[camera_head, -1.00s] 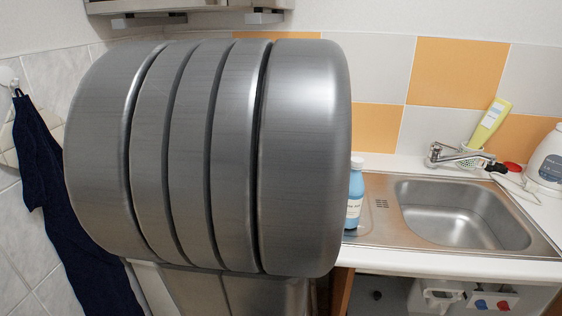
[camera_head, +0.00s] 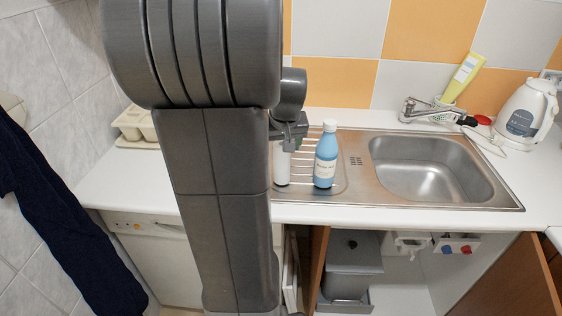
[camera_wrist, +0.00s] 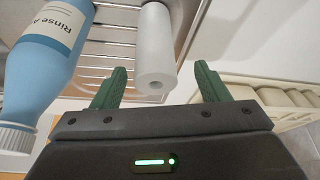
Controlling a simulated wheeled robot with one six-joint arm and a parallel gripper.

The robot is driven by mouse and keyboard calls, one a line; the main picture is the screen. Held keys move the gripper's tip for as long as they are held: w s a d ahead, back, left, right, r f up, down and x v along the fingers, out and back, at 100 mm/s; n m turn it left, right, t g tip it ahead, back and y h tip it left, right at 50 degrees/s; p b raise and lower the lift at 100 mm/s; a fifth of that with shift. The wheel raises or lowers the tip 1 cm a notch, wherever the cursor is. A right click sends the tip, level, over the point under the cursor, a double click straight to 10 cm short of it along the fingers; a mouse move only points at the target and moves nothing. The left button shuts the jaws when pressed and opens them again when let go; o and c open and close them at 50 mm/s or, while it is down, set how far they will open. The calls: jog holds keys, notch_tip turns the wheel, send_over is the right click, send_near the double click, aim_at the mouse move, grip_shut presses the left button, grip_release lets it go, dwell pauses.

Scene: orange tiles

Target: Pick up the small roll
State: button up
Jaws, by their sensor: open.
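The small roll (camera_wrist: 155,50) is white and cylindrical with a small hole in its end. In the wrist view it lies between and just beyond the two green fingers of my gripper (camera_wrist: 158,88), which is open and not touching it as far as I can see. In the head view the roll (camera_head: 282,168) stands on the ribbed drainboard, its upper part hidden by my gripper (camera_head: 290,142) and its left side close to my arm.
A blue rinse-aid bottle (camera_head: 326,158) stands right beside the roll, and it also shows in the wrist view (camera_wrist: 50,55). The steel sink (camera_head: 430,168) is to the right, with a tap (camera_head: 425,112) and a white kettle (camera_head: 526,108) behind. A cream cutlery tray (camera_head: 133,124) is at left.

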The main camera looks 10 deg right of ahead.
aim_at(282, 163)
jog(key=shift+d+x, duration=0.15)
jog(key=shift+x, duration=1.1)
jog(key=shift+d+x, duration=0.15)
jog(key=shift+x, duration=1.1)
jog(key=c, duration=1.1)
